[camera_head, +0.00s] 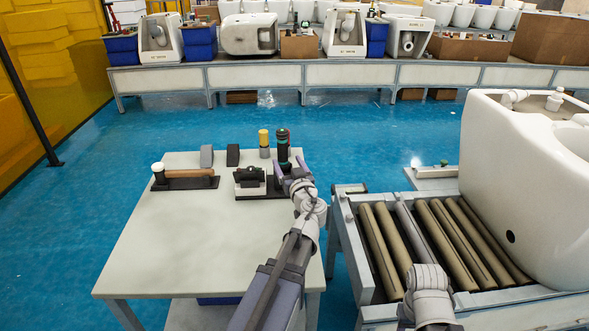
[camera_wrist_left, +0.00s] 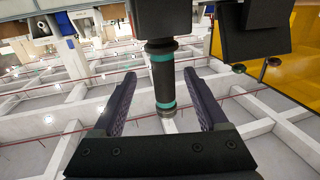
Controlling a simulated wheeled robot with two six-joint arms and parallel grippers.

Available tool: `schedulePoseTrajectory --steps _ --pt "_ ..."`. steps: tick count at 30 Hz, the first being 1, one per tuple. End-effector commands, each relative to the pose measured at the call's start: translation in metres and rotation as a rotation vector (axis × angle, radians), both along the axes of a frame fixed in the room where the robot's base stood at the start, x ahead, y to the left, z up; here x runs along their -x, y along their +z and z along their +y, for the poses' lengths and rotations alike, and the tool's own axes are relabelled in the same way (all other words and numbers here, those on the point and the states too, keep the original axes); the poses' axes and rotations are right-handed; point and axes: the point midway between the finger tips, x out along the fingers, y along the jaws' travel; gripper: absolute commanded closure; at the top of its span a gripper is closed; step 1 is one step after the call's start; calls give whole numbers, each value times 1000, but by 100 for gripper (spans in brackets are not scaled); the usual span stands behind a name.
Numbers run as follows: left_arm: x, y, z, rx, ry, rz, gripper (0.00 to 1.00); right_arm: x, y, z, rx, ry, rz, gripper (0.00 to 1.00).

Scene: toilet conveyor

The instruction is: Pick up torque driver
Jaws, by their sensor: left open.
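The torque driver (camera_head: 283,142), dark with teal-green bands and a small red mark near its top, stands upright in a black holder at the back right of the table. My left gripper (camera_head: 292,172) is open at the driver's lower part and partly covers it. In the left wrist view the driver (camera_wrist_left: 162,75) lies between the two open fingers of my left gripper (camera_wrist_left: 160,84), with gaps on both sides. My right gripper is not visible; only a pale part of my right arm shows at the bottom.
The table (camera_head: 185,245) is clear in front. A yellow-topped cylinder (camera_head: 264,140) stands just left of the driver. A wooden-handled tool (camera_head: 185,178) and two dark blocks sit further left. A roller conveyor (camera_head: 440,240) with a white toilet (camera_head: 530,180) is on the right.

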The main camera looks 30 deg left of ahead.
Motion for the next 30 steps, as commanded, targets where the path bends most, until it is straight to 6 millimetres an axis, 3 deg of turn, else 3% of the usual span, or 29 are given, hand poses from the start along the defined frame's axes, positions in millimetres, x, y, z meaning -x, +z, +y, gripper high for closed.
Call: schedulePoseTrajectory --steps 17,30 --pt "-21 1 21 1 1 1 24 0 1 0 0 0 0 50" --pt "-54 1 58 1 1 1 24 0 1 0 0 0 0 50"
